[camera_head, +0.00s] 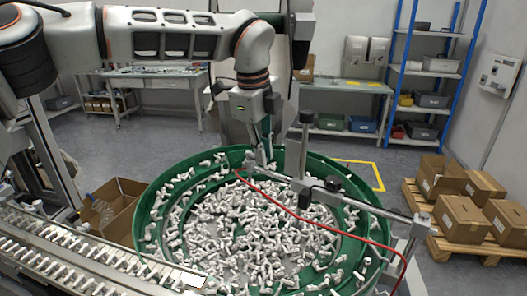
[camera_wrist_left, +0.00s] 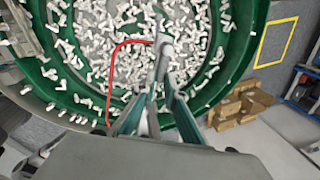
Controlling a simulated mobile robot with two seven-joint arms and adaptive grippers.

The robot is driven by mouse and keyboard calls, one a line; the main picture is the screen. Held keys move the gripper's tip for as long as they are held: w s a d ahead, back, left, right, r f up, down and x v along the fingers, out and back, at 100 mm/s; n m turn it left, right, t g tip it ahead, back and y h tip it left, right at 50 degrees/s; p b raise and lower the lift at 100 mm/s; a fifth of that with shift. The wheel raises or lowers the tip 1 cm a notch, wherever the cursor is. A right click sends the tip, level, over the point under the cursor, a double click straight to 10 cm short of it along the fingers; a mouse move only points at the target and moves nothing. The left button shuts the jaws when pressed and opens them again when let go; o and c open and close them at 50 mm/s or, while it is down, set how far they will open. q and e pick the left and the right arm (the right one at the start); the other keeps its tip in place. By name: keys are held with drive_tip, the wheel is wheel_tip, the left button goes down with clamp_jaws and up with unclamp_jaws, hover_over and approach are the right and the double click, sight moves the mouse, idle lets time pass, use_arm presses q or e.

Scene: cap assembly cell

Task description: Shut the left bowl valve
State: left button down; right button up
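The left bowl valve seems to be the small grey fitting (camera_head: 249,158) at the bowl's far rim, by the end of a red hose (camera_head: 330,222). In the left wrist view, the hose (camera_wrist_left: 111,75) ends near a slim grey fitting (camera_wrist_left: 163,48). My left gripper (camera_head: 260,160) points down from above, right at this fitting. The valve handle's position cannot be made out. My right gripper is not in view.
A large green bowl (camera_head: 150,215) holds many white caps. A metal bar (camera_head: 375,206) and an upright post (camera_head: 297,145) cross its right side. A conveyor track (camera_head: 100,255) runs at the left. Cardboard boxes (camera_head: 462,218) stand on a pallet at the right.

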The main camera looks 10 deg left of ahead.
use_arm(q)
drive_tip(key=shift+s, duration=0.1)
drive_tip(key=a+m+g, duration=0.1)
drive_tip(key=a+m, duration=0.2)
drive_tip(key=m, duration=0.6)
drive_tip(key=s+a+m+g+h, duration=0.1)
drive_tip(key=a+m, duration=0.2)
drive_tip(key=m, duration=0.6)
drive_tip(key=shift+s+a+g, duration=0.15)
drive_tip(key=shift+s+g, duration=0.15)
drive_tip(key=shift+g, duration=0.1)
idle(0.4)
drive_tip(key=c, duration=2.1)
unclamp_jaws()
drive_tip(key=shift+r, duration=0.1)
wheel_tip(320, 180, up, 12)
drive_tip(key=a, duration=0.2)
drive_tip(key=shift+w+a+f, duration=0.15)
drive_tip(key=shift+w+f, duration=0.05)
drive_tip(key=shift+w, duration=0.25)
